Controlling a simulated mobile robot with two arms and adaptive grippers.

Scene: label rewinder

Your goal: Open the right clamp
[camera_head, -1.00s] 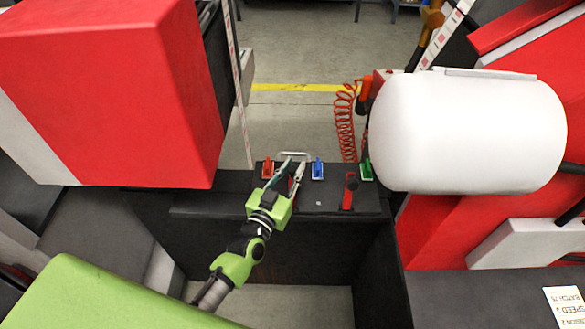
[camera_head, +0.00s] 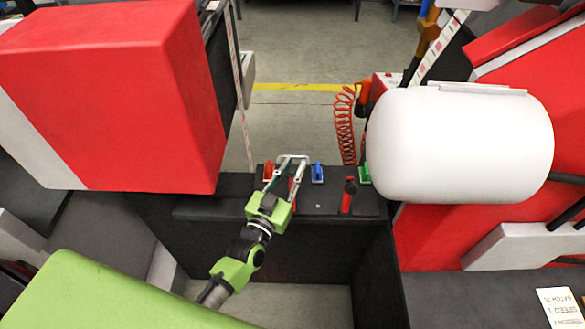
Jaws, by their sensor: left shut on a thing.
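My left gripper (camera_head: 290,172) reaches over the dark panel and is shut at a slim red lever (camera_head: 293,190). The fingers partly hide this lever, so the exact grip does not show clearly. A pale metal U-shaped bar (camera_head: 293,157) shows at the fingertips, and I cannot tell whether they touch it. To the right, a second red lever with a black end (camera_head: 347,200), which looks like the right clamp, lies on the same panel. The gripper is apart from it. My right gripper is not in view.
Small red (camera_head: 268,172), blue (camera_head: 317,173) and green (camera_head: 364,173) parts line the far edge of the dark panel (camera_head: 240,207). A large red box (camera_head: 110,95) stands left. A white roll (camera_head: 460,145) bulges at right. A red coiled hose (camera_head: 344,125) hangs behind.

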